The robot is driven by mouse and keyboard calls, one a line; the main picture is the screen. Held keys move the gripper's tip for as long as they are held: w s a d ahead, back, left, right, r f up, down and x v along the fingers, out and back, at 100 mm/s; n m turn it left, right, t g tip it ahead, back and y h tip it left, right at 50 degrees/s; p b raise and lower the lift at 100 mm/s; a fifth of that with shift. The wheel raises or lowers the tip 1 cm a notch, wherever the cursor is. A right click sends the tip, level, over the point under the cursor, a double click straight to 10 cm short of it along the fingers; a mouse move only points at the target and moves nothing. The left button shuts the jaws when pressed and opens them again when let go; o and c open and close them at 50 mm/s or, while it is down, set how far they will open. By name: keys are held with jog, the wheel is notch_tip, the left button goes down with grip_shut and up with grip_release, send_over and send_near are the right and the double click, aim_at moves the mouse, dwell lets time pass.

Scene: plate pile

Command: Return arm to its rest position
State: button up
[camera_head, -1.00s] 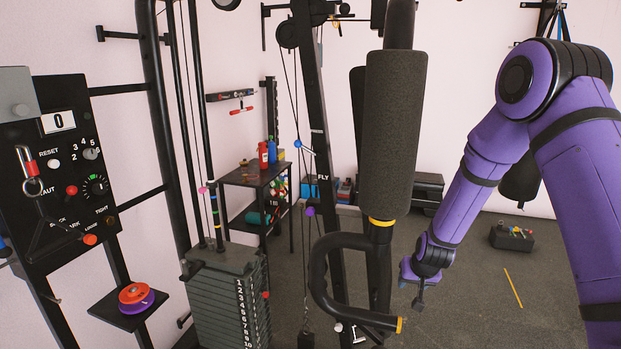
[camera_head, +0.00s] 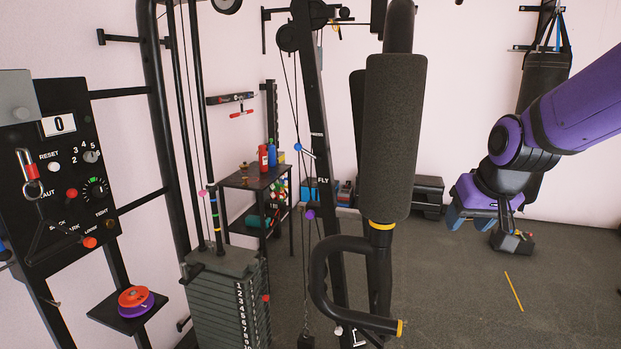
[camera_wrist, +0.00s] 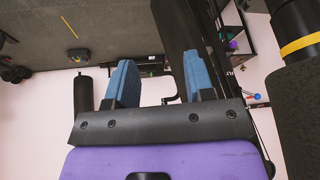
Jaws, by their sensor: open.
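My gripper (camera_head: 468,219) is at the right in the head view, raised in the air on my purple arm. Its two blue fingers stand apart with nothing between them in the wrist view (camera_wrist: 160,88). It is to the right of the padded machine arm (camera_head: 393,135) and clear of it in the head view. It hides part of a dark box on the floor.
A weight stack (camera_head: 225,300) and a control panel (camera_head: 62,175) stand at the left. A small table (camera_head: 255,179) holds bottles. A punching bag (camera_head: 543,85) hangs behind my arm. Floor at the lower right is open around a yellow strip (camera_head: 513,291).

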jog(key=s+d+r, duration=0.1)
jog(key=s+r, duration=0.2)
jog(key=s, duration=0.7)
jog(key=s+r, duration=0.4)
jog(key=s, duration=0.6)
jog(key=shift+s+d+h, duration=0.2)
jog(key=shift+d+h, duration=0.1)
jog(key=shift+d, duration=0.1)
